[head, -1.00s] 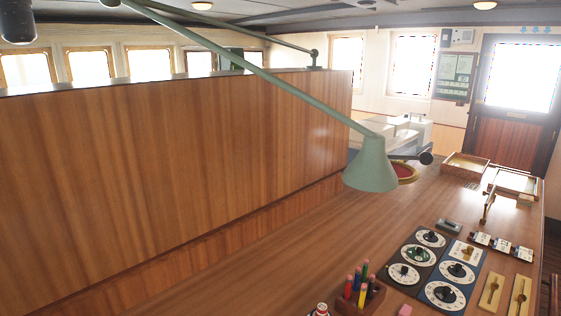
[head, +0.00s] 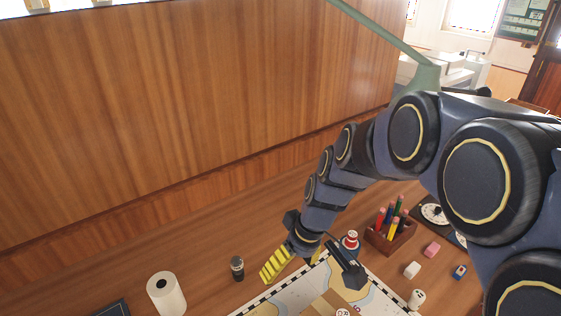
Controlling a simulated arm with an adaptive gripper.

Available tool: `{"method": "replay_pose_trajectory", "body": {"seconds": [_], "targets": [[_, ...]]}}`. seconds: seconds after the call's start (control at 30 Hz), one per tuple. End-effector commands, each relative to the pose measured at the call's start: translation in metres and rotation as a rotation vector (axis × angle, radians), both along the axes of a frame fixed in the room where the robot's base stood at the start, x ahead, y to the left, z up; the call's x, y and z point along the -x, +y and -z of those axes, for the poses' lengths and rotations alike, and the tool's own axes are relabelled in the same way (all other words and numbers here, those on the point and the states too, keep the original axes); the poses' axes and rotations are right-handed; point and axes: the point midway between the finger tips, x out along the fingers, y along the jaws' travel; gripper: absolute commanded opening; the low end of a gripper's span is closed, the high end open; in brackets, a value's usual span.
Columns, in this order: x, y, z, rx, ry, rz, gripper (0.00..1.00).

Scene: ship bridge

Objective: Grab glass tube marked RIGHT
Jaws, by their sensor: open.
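No glass tube can be made out clearly in the head view. At the bottom edge, a white tag with dark lettering (head: 343,312) is cut off by the frame, and I cannot tell what it belongs to. It lies over a tan flat piece on the chart (head: 283,300). I see nothing between the fingers.
A white paper roll (head: 166,294) and a small dark cylinder (head: 237,268) stand at left. A red-and-white item (head: 350,241) stands close behind my gripper. A pencil holder (head: 391,236), erasers (head: 432,249) and dials (head: 434,213) are at right. A wooden panel (head: 190,110) rises behind.

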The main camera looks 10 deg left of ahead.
Motion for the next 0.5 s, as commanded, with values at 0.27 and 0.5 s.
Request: {"method": "replay_pose_trajectory", "body": {"seconds": [0.27, 0.5], "targets": [[-0.081, 0.081, 0.083, -0.079, -0.149, -0.262, 0.69], [-0.118, 0.119, 0.144, -0.078, -0.264, -0.398, 0.69]]}}
